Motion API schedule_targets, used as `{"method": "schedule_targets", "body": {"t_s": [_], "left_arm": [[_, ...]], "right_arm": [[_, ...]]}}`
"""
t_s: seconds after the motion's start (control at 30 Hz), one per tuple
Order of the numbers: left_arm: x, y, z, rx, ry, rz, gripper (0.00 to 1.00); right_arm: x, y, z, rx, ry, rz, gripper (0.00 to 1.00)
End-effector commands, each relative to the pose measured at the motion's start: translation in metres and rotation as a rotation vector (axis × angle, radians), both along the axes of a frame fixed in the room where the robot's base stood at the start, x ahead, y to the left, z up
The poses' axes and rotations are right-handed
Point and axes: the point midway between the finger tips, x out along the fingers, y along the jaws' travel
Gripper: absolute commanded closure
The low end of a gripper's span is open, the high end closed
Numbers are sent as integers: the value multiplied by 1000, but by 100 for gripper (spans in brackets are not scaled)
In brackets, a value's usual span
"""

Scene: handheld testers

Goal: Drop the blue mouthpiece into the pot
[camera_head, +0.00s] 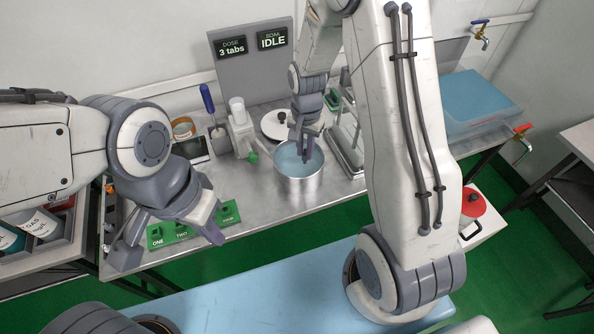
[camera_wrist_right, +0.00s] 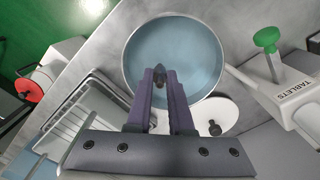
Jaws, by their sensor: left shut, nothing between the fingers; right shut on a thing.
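The pot (camera_head: 298,187) is a round steel vessel with pale blue liquid in it, standing on the steel bench; its rim also shows in the right wrist view (camera_wrist_right: 126,62). My right gripper (camera_head: 305,157) points down over the pot. In the right wrist view its fingers are shut on a small dark piece, the mouthpiece (camera_wrist_right: 159,76), inside the rim's outline. Its colour is hard to make out, and in the head view the fingers hide it. My left gripper (camera_head: 206,212) is shut and empty at the bench's front left, away from the pot.
A white lid (camera_head: 272,126) lies behind the pot. A tablet dispenser (camera_head: 240,132) with a green knob stands left of it, and a metal rack (camera_head: 346,145) right of it. A green numbered block (camera_head: 160,238) lies at the front left. A display panel (camera_head: 252,60) stands behind.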

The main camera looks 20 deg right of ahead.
Motion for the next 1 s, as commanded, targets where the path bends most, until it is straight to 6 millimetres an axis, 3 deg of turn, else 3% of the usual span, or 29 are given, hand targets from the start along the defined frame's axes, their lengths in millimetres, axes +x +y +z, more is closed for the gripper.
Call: {"method": "schedule_targets", "body": {"t_s": [0.07, 0.1, 0.17, 0.2, 0.57, 1.0], "left_arm": [[0, 0, 1, 0, 0, 0, 100], [0, 0, 1, 0, 0, 0, 100], [0, 0, 1, 0, 0, 0, 100], [0, 0, 1, 0, 0, 0, 100], [0, 0, 0, 0, 0, 0, 100], [0, 0, -2, 0, 0, 0, 100]], "right_arm": [[0, 0, 1, 0, 0, 0, 100], [0, 0, 1, 0, 0, 1, 73], [0, 0, 1, 0, 0, 1, 50], [0, 0, 1, 0, 0, 1, 46], [1, 0, 6, 0, -3, 1, 46], [1, 0, 83, -1, -5, 1, 46]]}}
